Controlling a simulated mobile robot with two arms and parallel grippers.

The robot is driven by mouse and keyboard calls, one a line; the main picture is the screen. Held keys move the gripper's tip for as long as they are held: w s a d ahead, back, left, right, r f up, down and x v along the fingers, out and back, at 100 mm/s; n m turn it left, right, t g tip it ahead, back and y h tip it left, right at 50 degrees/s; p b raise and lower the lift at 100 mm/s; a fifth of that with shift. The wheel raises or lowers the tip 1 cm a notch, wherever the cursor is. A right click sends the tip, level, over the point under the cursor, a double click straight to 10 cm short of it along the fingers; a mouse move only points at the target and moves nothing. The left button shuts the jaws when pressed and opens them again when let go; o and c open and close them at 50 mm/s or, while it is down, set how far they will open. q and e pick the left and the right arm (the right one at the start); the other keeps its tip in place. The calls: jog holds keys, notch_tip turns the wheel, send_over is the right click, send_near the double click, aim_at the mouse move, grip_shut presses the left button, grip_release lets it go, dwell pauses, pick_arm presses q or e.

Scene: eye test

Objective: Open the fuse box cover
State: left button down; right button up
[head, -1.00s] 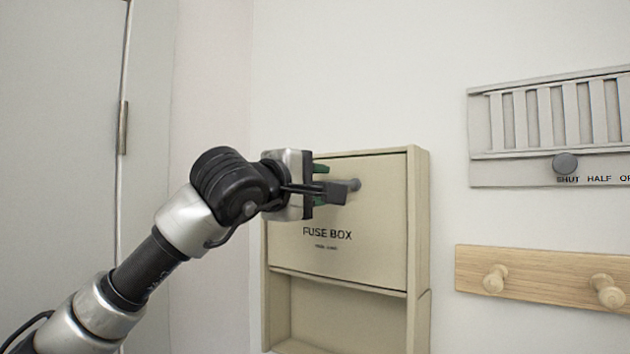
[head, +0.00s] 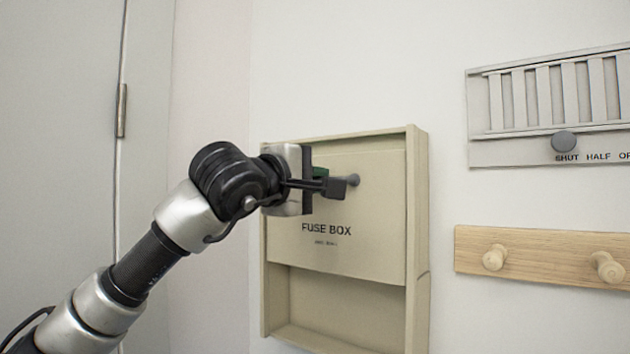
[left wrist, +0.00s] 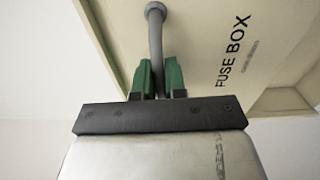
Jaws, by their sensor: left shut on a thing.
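The fuse box (head: 418,235) is a beige wall frame in the middle of the head view. Its beige cover (head: 375,225), lettered FUSE BOX, sits inside the frame, with a strip of the frame's back above its top edge and an open recess below it. A grey handle (head: 354,181) is on the cover; its right end shows, and the rest is behind my gripper. My left gripper (head: 322,180) is shut on the handle. In the left wrist view, the green fingertips (left wrist: 160,76) are on either side of the grey bar (left wrist: 155,40). My right gripper is not in view.
A vent (head: 555,100) with a grey knob (head: 563,141), marked SHUT and HALF, is on the wall at right. Below it is a wooden peg rail (head: 550,255). A grey door (head: 60,130) with a hinge is at left. Bare wall separates them from the box.

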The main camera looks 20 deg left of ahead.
aim_at(329, 264)
pick_arm(q)
notch_tip(329, 264, down, 14)
jog(key=b, duration=1.2)
jog(key=shift+r, duration=0.1)
jog(key=c, duration=1.2)
grip_release()
jog(key=shift+s+a+b, duration=0.1)
jog(key=shift+b, duration=0.2)
